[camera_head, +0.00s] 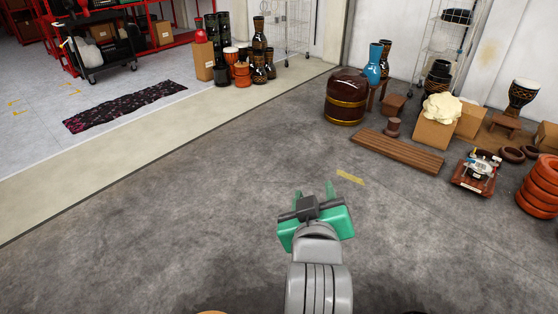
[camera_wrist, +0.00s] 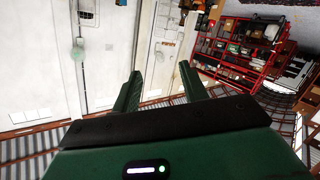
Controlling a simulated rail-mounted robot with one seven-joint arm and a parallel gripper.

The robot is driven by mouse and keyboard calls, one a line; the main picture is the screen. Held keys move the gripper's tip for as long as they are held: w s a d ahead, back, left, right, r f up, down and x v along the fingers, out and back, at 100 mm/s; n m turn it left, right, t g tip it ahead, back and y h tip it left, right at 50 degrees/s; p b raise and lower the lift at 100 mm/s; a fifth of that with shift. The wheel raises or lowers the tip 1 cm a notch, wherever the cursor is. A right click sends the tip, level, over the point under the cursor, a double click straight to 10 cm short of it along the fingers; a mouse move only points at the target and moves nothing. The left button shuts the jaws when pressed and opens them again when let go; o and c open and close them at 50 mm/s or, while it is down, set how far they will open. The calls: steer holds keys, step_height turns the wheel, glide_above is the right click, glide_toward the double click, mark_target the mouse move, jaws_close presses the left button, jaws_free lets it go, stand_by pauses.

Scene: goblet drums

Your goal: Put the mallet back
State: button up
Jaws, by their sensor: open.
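I cannot make out a mallet in either view. My gripper (camera_head: 314,194) is green with dark parts and is held over the bare grey floor in the head view. In the wrist view its two green fingers (camera_wrist: 160,74) stand apart with nothing between them. A large dark-brown drum with gold bands (camera_head: 346,97) stands on the floor beyond my gripper, to the right. A reddish-brown board (camera_head: 472,181) at the right carries small white and dark items, too small to tell apart.
A slatted wooden platform (camera_head: 397,151) lies by the drum. Cardboard boxes (camera_head: 436,133), stacked orange rings (camera_head: 539,190) and a goblet drum (camera_head: 522,96) stand at the right. More drums (camera_head: 258,64), a dark rug (camera_head: 125,104) and red shelving (camera_wrist: 242,48) are farther off. The middle floor is clear.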

steer(key=s+a+r+m+t, duration=0.2)
steer(key=s+a+r+t, duration=0.1)
steer(key=s+r, duration=0.6)
steer(key=s+a+r+m+t+y, duration=0.1)
steer(key=s+a+r+t, duration=0.3)
steer(key=s+r, duration=0.6)
step_height(320, 180, up, 6)
steer(key=shift+s+f+m+t+y, duration=0.1)
steer(key=shift+s+m+t+y, duration=0.2)
steer(key=shift+t, duration=0.9)
steer(key=shift+w, duration=0.1)
step_height(320, 180, up, 45)
steer(key=p, duration=4.4)
steer(key=shift+a+y+p, duration=0.3)
steer(key=shift+y, duration=0.1)
